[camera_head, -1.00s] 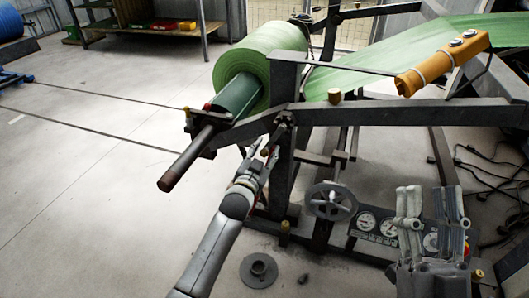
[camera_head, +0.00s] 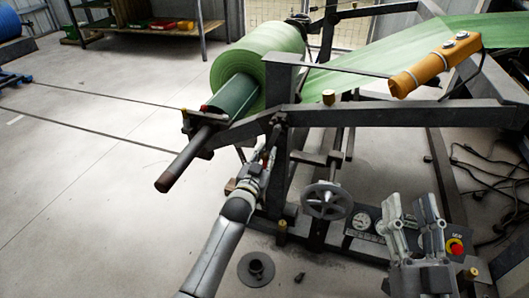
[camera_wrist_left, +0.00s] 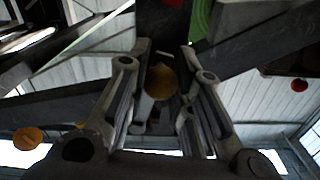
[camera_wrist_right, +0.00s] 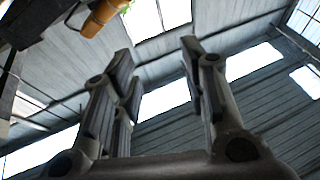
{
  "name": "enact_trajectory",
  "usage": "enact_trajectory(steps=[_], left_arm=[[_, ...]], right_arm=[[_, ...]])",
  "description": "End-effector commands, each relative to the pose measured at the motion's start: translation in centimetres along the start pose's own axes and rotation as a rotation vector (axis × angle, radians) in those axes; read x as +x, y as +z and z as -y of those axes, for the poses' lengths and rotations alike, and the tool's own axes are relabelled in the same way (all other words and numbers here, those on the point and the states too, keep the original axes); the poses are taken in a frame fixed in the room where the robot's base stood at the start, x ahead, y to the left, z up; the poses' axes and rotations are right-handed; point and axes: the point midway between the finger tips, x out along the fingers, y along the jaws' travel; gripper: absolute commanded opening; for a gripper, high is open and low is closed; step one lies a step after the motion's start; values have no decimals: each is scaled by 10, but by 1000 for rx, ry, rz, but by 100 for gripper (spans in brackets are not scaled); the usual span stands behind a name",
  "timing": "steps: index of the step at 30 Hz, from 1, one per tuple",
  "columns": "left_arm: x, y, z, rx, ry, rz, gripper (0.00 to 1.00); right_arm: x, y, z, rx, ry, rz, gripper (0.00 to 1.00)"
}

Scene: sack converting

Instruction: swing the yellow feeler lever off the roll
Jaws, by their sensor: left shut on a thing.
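The green roll (camera_head: 258,72) sits on its shaft at the upper middle of the head view. My left gripper (camera_head: 268,150) is at the dark upright post beside the roll, below the frame's long bar. In the left wrist view my left gripper (camera_wrist_left: 160,85) has its fingers on either side of a round dull-yellow knob (camera_wrist_left: 160,80) and is shut on it. I take this knob for part of the feeler lever; the rest of the lever is hidden or too dark to make out. My right gripper (camera_head: 412,208) is open and empty at the lower right, over the gauge panel.
A grey handwheel (camera_head: 327,199) stands right of my left arm. An orange button box (camera_head: 437,66) hangs at the upper right. A red stop button (camera_head: 455,247) shows beside my right gripper. The shaft end (camera_head: 172,179) sticks out toward the left. The floor at left is mostly clear.

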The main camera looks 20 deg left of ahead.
Motion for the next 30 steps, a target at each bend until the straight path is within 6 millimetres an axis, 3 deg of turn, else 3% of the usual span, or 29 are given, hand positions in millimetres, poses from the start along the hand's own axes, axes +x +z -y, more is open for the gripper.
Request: enact_trajectory(steps=[7,15,21,30], left_arm=[[1,-3,-11,-192,-6,-2,0],[1,-4,-25,-362,-7,-4,0],[1,-5,-32,-444,-8,-6,0],[1,-6,-36,-494,-7,-6,0]], right_arm=[[-11,51,-8,-9,16,305,40],[-42,98,-16,-14,35,600,40],[-63,117,-19,-14,43,744,40],[-77,128,-21,-14,49,830,40]])
